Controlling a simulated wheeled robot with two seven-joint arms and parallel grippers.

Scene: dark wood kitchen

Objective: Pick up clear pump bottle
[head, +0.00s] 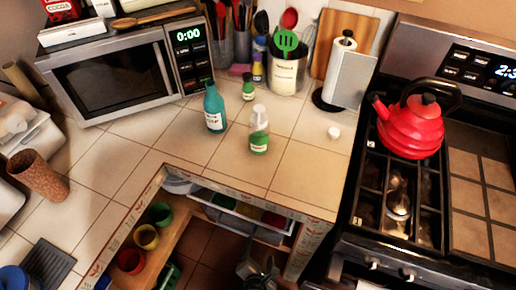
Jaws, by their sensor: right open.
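The clear pump bottle (259,132) stands upright on the tiled counter, with a pale pump top and green liquid low inside. A teal soap bottle (214,108) stands just to its left, apart from it. My right gripper (258,268) shows at the bottom edge of the head view, below the counter's front edge and well short of the bottle. It is open, and I see nothing in it. My left gripper is not in view.
A small green bottle (248,89) stands behind the pump bottle. A microwave (115,75) is at left, a utensil crock (287,72) and paper towel holder (346,75) at back. A red kettle (411,125) sits on the stove. Open shelves with colored cups (147,237) lie below the counter.

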